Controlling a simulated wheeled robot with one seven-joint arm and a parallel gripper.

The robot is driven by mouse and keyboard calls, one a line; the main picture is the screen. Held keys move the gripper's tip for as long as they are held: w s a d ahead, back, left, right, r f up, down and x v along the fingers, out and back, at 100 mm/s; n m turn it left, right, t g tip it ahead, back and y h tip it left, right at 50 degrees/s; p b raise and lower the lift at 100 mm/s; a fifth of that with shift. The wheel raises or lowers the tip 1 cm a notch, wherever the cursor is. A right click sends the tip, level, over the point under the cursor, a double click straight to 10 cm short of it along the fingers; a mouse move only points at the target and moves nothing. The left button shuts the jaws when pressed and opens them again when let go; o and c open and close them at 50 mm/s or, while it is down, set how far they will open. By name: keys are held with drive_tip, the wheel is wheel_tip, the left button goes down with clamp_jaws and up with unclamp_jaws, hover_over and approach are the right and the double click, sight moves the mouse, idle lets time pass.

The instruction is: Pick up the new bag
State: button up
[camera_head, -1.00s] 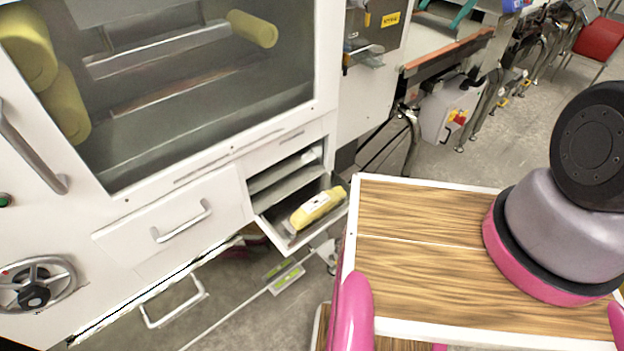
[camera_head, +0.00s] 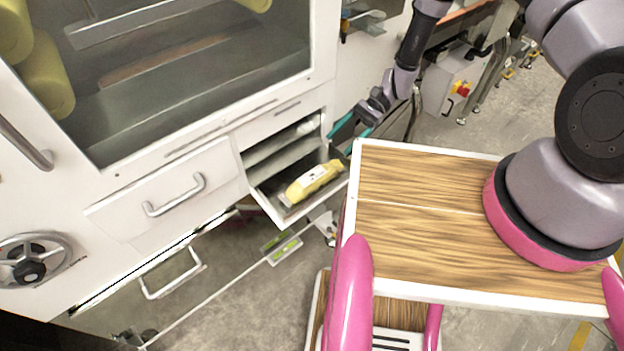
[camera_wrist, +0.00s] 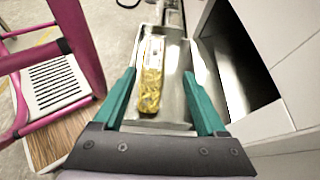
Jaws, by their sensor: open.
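A yellow bag (camera_head: 313,182) with a white label lies on the metal chute tray (camera_head: 280,217) that sticks out of the white machine. In the wrist view the yellow bag (camera_wrist: 151,76) lies lengthwise on the tray (camera_wrist: 176,116), between the lines of my two teal fingers. My gripper (camera_head: 352,128) is open and empty, at the tray's right rear side in the head view. In the wrist view my gripper (camera_wrist: 160,84) has its fingers spread wide, one on each side of the bag's near end. I cannot tell the exact height gap.
The white machine (camera_head: 160,185) with a glass window and drawer handles stands at the left. A dark opening (camera_wrist: 245,65) lies right of the tray in the wrist view. My wooden-topped base sits close to the tray's right. A grey box with a red-yellow switch (camera_head: 455,85) stands behind.

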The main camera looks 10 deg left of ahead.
sight(316, 173)
drive_tip(key=shift+g+y, duration=0.3)
drive_tip(key=s+a+f, duration=0.1)
drive_tip(key=s, duration=0.1)
drive_tip(key=s+a+f, duration=0.1)
drive_tip(key=f, duration=0.1)
drive_tip(key=s+a+f, duration=0.1)
drive_tip(key=s, duration=0.1)
drive_tip(key=shift+s+a+f, duration=0.3)
drive_tip(key=shift+s+f, duration=0.05)
drive_tip(key=shift+m, duration=0.3)
drive_tip(key=shift+x, duration=2.9)
clamp_jaws()
